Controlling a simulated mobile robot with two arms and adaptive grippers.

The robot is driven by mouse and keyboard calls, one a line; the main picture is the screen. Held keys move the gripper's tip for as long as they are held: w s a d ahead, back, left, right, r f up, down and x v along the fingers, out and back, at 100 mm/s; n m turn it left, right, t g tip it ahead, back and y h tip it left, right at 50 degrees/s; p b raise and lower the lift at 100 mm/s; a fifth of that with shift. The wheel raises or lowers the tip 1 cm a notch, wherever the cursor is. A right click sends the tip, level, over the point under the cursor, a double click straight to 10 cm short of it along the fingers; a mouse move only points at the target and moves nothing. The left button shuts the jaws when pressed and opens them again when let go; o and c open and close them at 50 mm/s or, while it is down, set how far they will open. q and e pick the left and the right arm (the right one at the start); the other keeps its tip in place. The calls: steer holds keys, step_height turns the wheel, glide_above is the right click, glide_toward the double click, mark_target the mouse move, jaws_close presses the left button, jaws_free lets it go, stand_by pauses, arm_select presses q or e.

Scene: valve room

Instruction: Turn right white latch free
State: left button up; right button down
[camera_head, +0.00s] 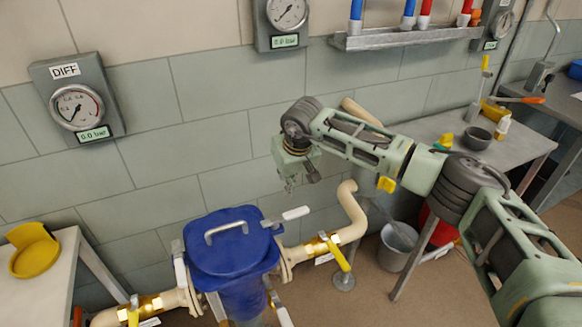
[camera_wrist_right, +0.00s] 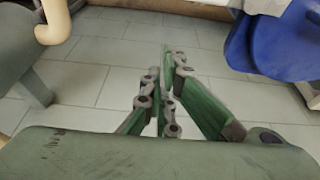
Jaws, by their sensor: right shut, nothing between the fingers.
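A blue filter housing (camera_head: 240,285) with a blue lid (camera_head: 232,245) and a grey handle stands at the lower middle in the head view. A white latch (camera_head: 295,213) sticks out to the right from the lid's right side. Other white latches sit at its left (camera_head: 180,268) and lower right (camera_head: 281,308). My right gripper (camera_head: 290,187) hangs above and behind the lid, apart from the right latch, shut and empty. Its closed fingers (camera_wrist_right: 170,58) show in the wrist view, with the blue lid at the upper right and a white latch (camera_wrist_right: 266,6) at the top. My left gripper is not in view.
Cream pipes (camera_head: 352,210) with yellow-handled valves (camera_head: 340,254) run either side of the housing. A grey bucket (camera_head: 397,245) stands right of it under a workbench (camera_head: 440,128). A gauge (camera_head: 78,105) hangs on the tiled wall. A table (camera_head: 62,245) stands at left.

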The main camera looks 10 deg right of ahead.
mark_target(286, 219)
arm_select(q)
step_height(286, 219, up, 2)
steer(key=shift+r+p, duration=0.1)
steer(key=shift+p, duration=0.8)
arm_select(e)
steer(key=s, duration=0.3)
steer(key=shift+s+d+f, duration=0.3)
steer(key=shift+s+d, duration=0.05)
steer(key=shift+s, duration=0.05)
